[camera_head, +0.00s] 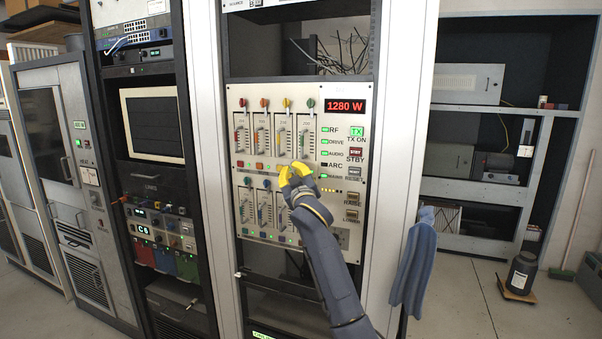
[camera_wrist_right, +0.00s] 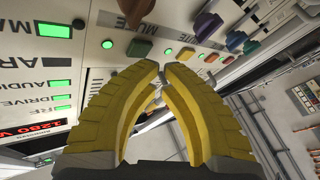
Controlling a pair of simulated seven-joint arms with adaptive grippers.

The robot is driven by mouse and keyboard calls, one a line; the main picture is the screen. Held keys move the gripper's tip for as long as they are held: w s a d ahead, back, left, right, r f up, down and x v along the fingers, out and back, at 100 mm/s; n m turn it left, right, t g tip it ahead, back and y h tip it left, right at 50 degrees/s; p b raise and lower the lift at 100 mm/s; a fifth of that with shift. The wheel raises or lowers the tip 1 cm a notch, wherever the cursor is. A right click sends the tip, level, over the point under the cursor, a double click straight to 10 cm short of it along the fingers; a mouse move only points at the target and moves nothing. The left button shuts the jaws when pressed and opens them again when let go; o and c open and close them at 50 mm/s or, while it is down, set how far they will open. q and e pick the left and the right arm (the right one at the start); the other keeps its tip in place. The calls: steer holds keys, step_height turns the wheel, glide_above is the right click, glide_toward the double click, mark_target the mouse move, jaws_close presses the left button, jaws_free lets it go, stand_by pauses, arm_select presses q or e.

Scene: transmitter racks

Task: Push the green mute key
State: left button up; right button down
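The green mute key (camera_wrist_right: 140,48) shows in the right wrist view, a small dull-green square under the MUTE label, beside a lit green lamp. My right gripper (camera_wrist_right: 160,70) has its yellow fingertips together with nothing between them. The tips are just below and to the right of the green key in that view, close to the panel; I cannot tell whether they touch it. In the head view my right gripper (camera_head: 293,172) is in front of the transmitter panel (camera_head: 330,215), at the right end of the upper key row, and hides the green key. My left gripper is not in view.
Other mute keys, red (camera_head: 238,163) and orange (camera_head: 259,166), sit in the same row. Sliders with coloured knobs (camera_head: 264,102) stand above and below it. A red display (camera_head: 346,106) reads 1280 W. Blue cloth (camera_head: 413,270) hangs at the rack's right edge.

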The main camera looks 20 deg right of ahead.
steer(key=shift+w+d, duration=0.15)
steer(key=shift+w, duration=0.05)
stand_by(0.5)
steer(key=shift+w+d, duration=0.15)
stand_by(0.7)
stand_by(0.3)
steer(key=shift+s+a, duration=0.3)
steer(key=shift+s, duration=0.05)
steer(key=shift+a, duration=0.1)
steer(key=shift+s+a, duration=0.9)
steer(key=shift+s, duration=0.3)
steer(key=shift+s+a, duration=0.9)
steer(key=shift+s, duration=0.25)
